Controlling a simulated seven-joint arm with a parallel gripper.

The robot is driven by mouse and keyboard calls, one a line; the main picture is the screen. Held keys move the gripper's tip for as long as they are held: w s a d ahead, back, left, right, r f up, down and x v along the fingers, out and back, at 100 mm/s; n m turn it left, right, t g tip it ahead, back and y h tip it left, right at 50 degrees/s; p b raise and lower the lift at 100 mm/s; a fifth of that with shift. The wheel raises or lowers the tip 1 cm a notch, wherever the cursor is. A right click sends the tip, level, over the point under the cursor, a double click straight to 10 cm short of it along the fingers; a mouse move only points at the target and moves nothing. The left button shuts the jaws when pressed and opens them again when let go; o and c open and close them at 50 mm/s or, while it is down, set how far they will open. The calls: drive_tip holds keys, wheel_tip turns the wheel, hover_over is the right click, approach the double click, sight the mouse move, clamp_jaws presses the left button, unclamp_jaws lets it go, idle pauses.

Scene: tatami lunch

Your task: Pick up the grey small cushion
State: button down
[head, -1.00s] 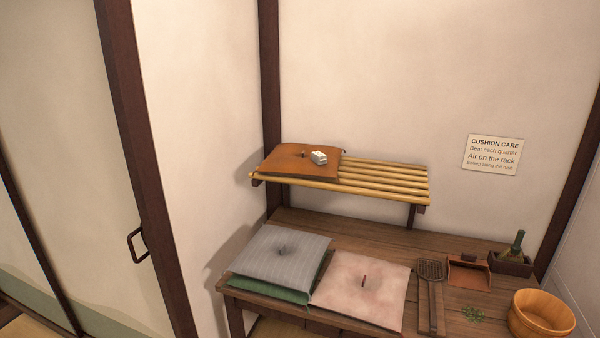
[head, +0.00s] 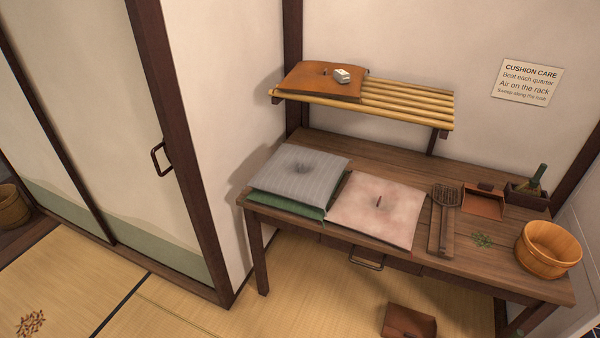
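The grey cushion (head: 297,168) has fine stripes and a dark tuft at its middle. It lies flat on top of a green cushion (head: 285,204) at the left end of the wooden table (head: 400,160). A pale pink cushion (head: 377,210) lies right beside the stack, close to its right edge. My gripper is not in view.
A slatted bamboo rack (head: 410,100) above the table bears an orange-brown cushion (head: 318,80) with a small white block (head: 342,76). A beater (head: 444,217), dustpan (head: 484,203) and wooden tub (head: 548,249) stand right. A brown object (head: 408,321) lies on the tatami floor (head: 180,310).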

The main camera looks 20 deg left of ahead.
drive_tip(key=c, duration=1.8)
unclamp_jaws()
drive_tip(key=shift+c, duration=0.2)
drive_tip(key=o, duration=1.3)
